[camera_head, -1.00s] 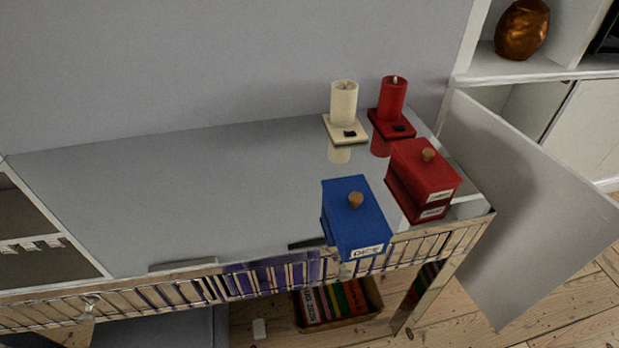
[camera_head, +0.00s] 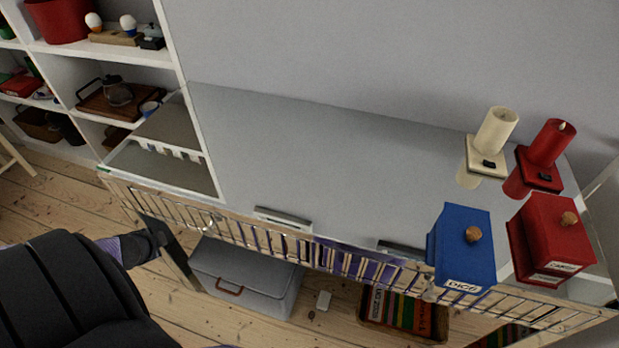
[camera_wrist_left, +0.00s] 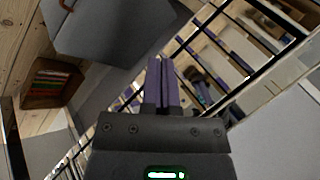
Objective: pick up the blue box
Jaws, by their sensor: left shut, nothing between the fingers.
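The blue box (camera_head: 461,250) has a brown round knob on its lid and a white label reading "DICE". It stands at the front edge of the grey cabinet top (camera_head: 330,170), at the right in the head view. My left gripper (camera_wrist_left: 160,82) shows in the left wrist view, its two fingers shut together with nothing between them. It is over the slatted front rail and books, and the blue box is not seen in that view. A dark ribbed form at the lower left of the head view appears to be my left arm. My right gripper is not in view.
A red box (camera_head: 545,240) stands close to the right of the blue box. A cream candle (camera_head: 495,131) and a red candle (camera_head: 550,143) stand behind. The left part of the cabinet top is clear. A grey bin (camera_head: 245,275) and a book crate (camera_head: 405,312) are below.

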